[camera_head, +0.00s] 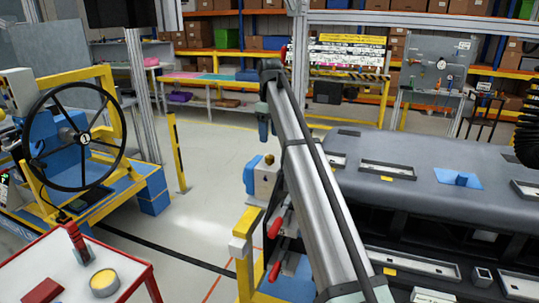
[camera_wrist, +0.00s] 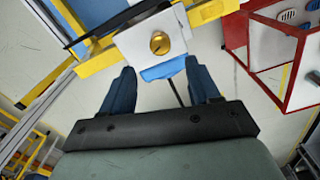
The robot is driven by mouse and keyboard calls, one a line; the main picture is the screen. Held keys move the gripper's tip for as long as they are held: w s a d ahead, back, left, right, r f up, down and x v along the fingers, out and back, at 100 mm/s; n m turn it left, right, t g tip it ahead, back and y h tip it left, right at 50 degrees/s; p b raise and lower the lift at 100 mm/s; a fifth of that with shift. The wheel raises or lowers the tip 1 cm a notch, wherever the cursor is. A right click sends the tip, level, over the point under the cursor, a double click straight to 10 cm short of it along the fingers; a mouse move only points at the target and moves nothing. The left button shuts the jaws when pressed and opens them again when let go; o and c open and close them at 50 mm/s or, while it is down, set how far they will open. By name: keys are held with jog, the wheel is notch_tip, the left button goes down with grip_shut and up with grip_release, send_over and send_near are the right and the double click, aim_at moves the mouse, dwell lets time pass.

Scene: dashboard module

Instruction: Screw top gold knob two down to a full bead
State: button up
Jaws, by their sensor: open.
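The gold knob (camera_wrist: 159,42) is round, with a small dark mark on its face, and sits on the pale face of a box in the wrist view. In the head view the knob (camera_head: 269,159) is small, on top of a grey block with a blue part beside it. In the head view my gripper (camera_head: 264,122) hangs above the knob. Any bead under the knob is too small to tell.
The grey dashboard (camera_head: 440,160) fills the right side. Red-handled clamps (camera_head: 274,262) and a yellow post (camera_head: 245,240) stand below the knob. A black steering wheel (camera_head: 75,137) on its stand is at left. A red-edged trolley (camera_head: 75,275) is at lower left. Open floor lies between.

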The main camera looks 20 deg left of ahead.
aim_at(269, 156)
notch_tip(269, 156, down, 9)
jog(key=shift+r, duration=0.2)
jog(key=shift+c, duration=0.2)
jog(key=c, duration=1)
jog(key=shift+m, duration=0.3)
jog(key=m, duration=0.3)
jog(key=shift+m, duration=0.4)
jog(key=shift+w+r+m, duration=0.1)
jog(key=shift+m, duration=2.1)
